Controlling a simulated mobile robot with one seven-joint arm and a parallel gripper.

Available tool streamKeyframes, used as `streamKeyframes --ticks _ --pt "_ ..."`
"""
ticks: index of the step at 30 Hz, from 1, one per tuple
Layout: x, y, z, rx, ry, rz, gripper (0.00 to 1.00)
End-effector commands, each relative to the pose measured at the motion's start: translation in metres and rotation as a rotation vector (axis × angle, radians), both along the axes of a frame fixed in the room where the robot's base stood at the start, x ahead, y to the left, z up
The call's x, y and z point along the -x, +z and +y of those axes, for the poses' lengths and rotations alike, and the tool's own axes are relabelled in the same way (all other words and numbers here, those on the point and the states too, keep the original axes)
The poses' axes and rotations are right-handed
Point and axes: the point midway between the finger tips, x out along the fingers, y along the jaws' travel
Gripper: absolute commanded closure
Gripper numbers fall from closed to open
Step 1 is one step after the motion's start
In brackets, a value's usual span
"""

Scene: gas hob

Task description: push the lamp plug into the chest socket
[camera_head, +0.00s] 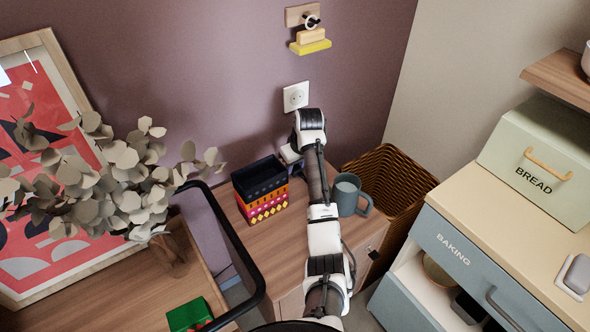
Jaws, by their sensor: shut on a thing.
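The chest socket (296,96) is a white square plate on the purple wall, above the back of the wooden chest (284,236). My arm reaches over the chest toward the wall. My gripper (289,155) is at the far end of the arm, low and slightly left of the socket, and apart from it. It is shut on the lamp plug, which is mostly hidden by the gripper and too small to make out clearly. The socket face shows and nothing is in it. I cannot make out the lamp or its cord.
Stacked coloured boxes (262,190) stand left of my arm, and a grey-blue mug (350,196) stands close on its right. A leafy plant (110,170) is left.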

Motion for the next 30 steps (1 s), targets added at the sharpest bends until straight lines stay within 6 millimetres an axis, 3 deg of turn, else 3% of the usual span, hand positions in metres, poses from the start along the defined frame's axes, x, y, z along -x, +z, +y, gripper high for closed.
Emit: streamKeyframes --ticks 10,16,23,30 --pt "0.000 0.003 0.000 -0.001 0.000 -0.001 0.88" --pt "-0.001 0.022 0.000 0.000 0.001 -0.002 0.88" --pt "-0.002 0.074 0.001 0.001 0.002 -0.007 0.88" --pt "-0.001 0.145 -0.002 0.003 -0.001 -0.004 0.88"
